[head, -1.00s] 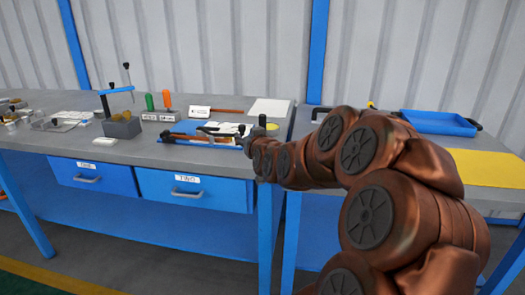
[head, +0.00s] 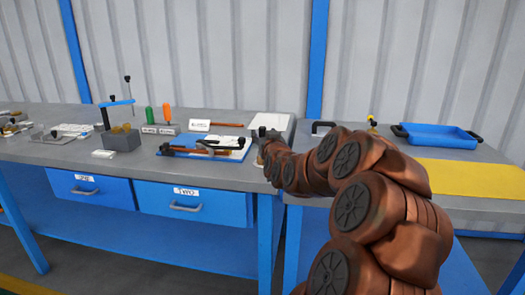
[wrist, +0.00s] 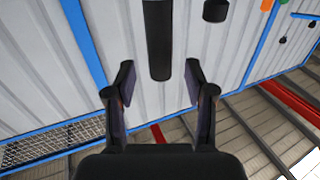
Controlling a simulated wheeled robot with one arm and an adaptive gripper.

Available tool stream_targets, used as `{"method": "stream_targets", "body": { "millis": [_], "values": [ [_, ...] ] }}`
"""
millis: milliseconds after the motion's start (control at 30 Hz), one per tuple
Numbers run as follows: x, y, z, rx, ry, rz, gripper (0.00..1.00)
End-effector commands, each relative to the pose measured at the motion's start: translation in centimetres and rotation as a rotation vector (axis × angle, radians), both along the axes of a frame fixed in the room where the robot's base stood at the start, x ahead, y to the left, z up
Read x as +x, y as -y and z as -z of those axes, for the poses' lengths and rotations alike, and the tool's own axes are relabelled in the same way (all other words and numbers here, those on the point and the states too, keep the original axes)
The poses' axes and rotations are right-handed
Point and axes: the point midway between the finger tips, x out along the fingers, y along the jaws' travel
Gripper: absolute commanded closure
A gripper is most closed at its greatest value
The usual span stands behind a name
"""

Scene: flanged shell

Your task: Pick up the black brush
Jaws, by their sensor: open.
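My gripper (wrist: 160,82) is open in the wrist view, with its two dark fingers spread apart. A long black bar with a rounded end (wrist: 158,40) comes in from the top edge, its end in line with the gap between the fingertips. It looks like the brush's handle, but its other end is out of frame. No contact with the fingers shows. In the head view my gripper (head: 263,135) is small and partly hidden by my arm, near the right end of the grey workbench (head: 60,154). I cannot clearly tell the brush there.
A blue mat (head: 240,154) with dark and brown tools lies just left of my gripper. Further left are orange (head: 166,114) and green (head: 150,115) handles and a grey block (head: 121,140) with a blue arm. A blue tray (head: 440,137) stands on the right bench.

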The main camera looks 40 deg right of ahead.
Motion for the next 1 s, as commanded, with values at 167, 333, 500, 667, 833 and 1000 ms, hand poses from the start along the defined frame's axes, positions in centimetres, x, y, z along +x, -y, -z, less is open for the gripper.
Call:
{"method": "stream_targets", "body": {
  "millis": [167,333,500,667,833,1000],
  "values": [
    [1.9,1.1,0.1,0.000,0.000,-0.001,0.46],
    [2.6,1.6,0.0,-0.001,0.000,0.000,0.46],
    [2.6,1.6,0.0,0.000,0.000,-0.001,0.46],
    [2.6,1.6,0.1,0.001,-0.001,-0.001,0.60],
    [2.6,1.6,0.1,0.001,-0.001,-0.001,0.78],
    [2.6,1.6,0.1,0.001,-0.002,-0.001,0.96]
  ]
}}
